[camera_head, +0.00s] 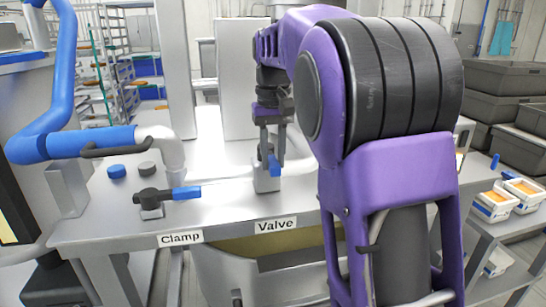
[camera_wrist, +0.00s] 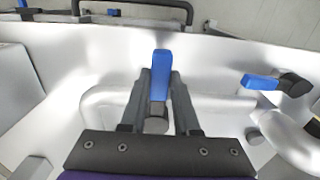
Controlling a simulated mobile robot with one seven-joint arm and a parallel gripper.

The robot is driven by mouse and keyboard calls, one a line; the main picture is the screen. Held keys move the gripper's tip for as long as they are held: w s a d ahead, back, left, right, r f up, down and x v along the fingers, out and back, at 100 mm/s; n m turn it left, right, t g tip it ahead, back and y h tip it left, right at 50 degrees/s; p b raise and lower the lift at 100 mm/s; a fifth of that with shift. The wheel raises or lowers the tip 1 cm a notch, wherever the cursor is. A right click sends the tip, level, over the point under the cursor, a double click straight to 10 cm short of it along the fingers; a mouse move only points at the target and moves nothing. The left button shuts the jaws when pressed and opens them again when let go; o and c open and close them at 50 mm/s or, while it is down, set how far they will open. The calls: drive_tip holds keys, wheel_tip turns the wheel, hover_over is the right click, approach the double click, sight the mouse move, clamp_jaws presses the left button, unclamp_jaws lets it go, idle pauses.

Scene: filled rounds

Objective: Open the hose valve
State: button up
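The hose valve has a blue handle (camera_head: 273,163) on a pale metal block (camera_head: 266,182), behind the "Valve" label (camera_head: 275,225) on the bench front. My gripper (camera_head: 272,145) points down over this handle. In the wrist view the blue handle (camera_wrist: 160,75) shows between the two fingertips of my gripper (camera_wrist: 161,85). The fingers stand apart, one on each side, with narrow gaps to the handle visible. I cannot tell how deep the handle sits between them. A dark round knob (camera_wrist: 156,125) shows below the handle in the wrist view.
A clamp lever with a blue grip (camera_head: 187,192) and dark body stands left of the valve, behind the "Clamp" label (camera_head: 180,239). A pale pipe (camera_head: 162,150) joins a blue hose (camera_head: 75,143) at the left. Grey crates (camera_head: 505,75) are stacked at the right.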

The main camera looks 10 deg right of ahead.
clamp_jaws()
idle(1.0)
